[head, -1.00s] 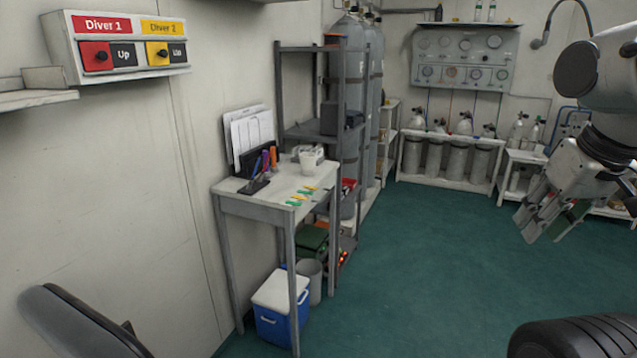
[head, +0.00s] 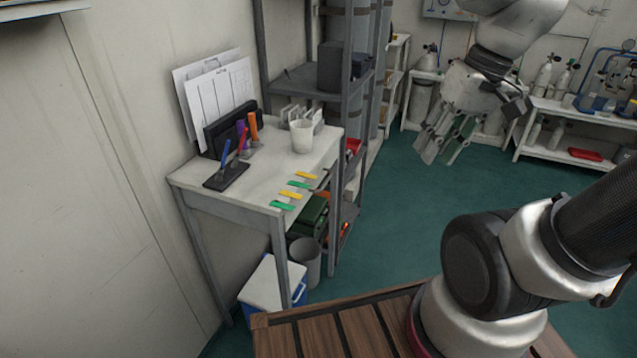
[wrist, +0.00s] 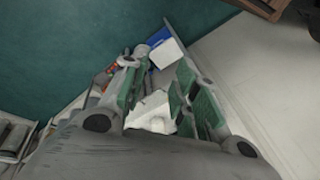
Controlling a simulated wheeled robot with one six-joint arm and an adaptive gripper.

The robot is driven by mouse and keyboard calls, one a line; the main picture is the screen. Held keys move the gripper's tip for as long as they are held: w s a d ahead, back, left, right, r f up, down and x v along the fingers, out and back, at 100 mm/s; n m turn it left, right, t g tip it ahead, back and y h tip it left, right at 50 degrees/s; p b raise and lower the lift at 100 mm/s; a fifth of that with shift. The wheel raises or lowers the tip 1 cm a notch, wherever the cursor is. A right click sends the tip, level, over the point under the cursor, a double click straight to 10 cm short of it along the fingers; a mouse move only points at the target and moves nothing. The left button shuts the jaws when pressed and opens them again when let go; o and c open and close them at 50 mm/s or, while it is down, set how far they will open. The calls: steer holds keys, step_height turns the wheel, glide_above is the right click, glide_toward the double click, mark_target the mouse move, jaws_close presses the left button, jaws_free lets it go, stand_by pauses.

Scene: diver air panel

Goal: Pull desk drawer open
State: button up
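The desk (head: 262,182) is a small grey-white table with thin legs against the left wall. A plain panel (head: 228,207) runs under its top; I cannot make out a drawer seam or handle. My gripper (head: 440,157) is in the air to the right of the desk, apart from it. In the wrist view my gripper (wrist: 158,75) shows two green-padded fingers spread apart with nothing held between them. Part of the white desk top (wrist: 150,108) shows between the fingers there, farther off.
A white cup (head: 302,136), a pen holder (head: 227,176) and green and yellow tags (head: 290,195) are on the desk. A blue-white cooler (head: 270,281) and a grey bin (head: 306,262) stand below. A shelf rack (head: 313,83) stands behind. Green floor (head: 400,215) is clear to the right.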

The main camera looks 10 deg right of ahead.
steer(key=w+a+f+g+y, duration=0.2)
steer(key=w+a+f+y, duration=0.3)
steer(key=w+a+f, duration=0.15)
steer(key=m+t+y, duration=0.4)
steer(key=y, duration=0.2)
glide_toward(327, 180)
steer(key=s+a+r, duration=0.6)
steer(key=s+r, duration=0.1)
steer(key=s, duration=0.1)
steer(key=w+d+f+m+t, duration=0.35)
steer(key=w+f+t, duration=0.2)
steer(key=f, duration=0.45)
steer(key=shift+h, duration=0.3)
steer(key=x, duration=0.8)
steer(key=shift+w+a+r, duration=0.15)
steer(key=shift+w+r, duration=0.05)
steer(key=shift+r, duration=0.05)
jaws_close()
